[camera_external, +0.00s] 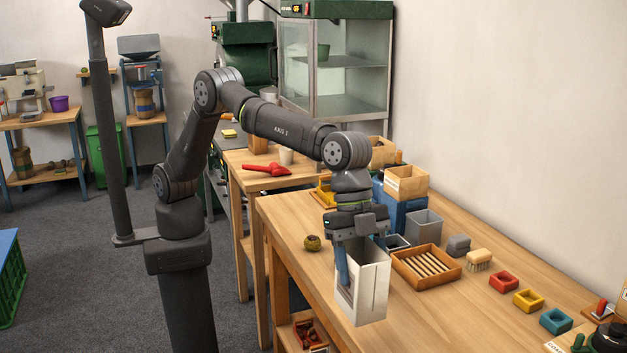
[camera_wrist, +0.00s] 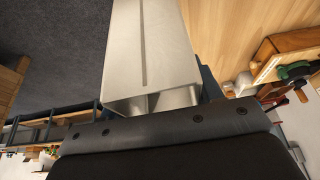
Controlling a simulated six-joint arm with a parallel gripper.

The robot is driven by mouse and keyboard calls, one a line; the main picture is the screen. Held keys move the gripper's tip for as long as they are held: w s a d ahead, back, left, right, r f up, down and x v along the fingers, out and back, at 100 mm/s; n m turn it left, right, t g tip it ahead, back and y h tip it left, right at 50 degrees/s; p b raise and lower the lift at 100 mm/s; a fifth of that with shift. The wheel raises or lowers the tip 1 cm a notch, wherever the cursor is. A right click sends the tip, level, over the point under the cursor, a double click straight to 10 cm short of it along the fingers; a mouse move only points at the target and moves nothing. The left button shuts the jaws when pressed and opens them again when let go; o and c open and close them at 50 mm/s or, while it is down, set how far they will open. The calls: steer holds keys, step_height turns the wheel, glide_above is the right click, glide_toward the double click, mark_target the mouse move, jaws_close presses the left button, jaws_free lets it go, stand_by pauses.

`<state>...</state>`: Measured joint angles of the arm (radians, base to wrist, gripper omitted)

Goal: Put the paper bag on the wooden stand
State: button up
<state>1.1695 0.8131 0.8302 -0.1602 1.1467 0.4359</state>
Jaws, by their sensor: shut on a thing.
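The white paper bag (camera_external: 374,290) is upright below my gripper, in front of the slatted wooden tray in the picture. My gripper (camera_external: 359,258) is shut on the bag near its top, with a blue finger along its left side. In the wrist view the pale bag (camera_wrist: 150,45) fills the top middle, and its open mouth faces my gripper. Whether its base touches the table cannot be told. A low wooden frame with slats (camera_external: 426,265) lies right of the bag; I cannot tell whether it is the wooden stand.
The wooden table (camera_external: 430,325) has a brown-green ball (camera_external: 312,243) left of the bag. A grey bin (camera_external: 424,228), a brush (camera_external: 479,259) and red (camera_external: 503,281), yellow (camera_external: 528,300) and teal (camera_external: 555,320) trays stand to the right.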

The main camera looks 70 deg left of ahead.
steer(key=w+a+r+n+t, duration=0.15)
steer(key=w+a, duration=0.65)
steer(key=a, duration=1.1)
steer(key=w+a+n, duration=0.2)
steer(key=w+a, duration=0.5)
steer(key=a, duration=1.2)
steer(key=w+a+n, duration=0.2)
steer(key=w+a, duration=0.6)
steer(key=a, duration=1.2)
steer(key=s+a+f+m+g, duration=0.1)
steer(key=s+a+m, duration=0.1)
steer(key=a, duration=1.8)
steer(key=s+a+f+m, duration=0.1)
steer(key=s+a+m, duration=0.1)
steer(key=a, duration=1.7)
steer(key=s+a+f+m+g, duration=0.1)
steer(key=s+a+m, duration=0.15)
steer(key=a, duration=1.75)
step_height(320, 180, down, 10)
steer(key=shift+s+a+n, duration=0.15)
steer(key=shift+a+n, duration=0.05)
steer(key=shift+n, duration=0.1)
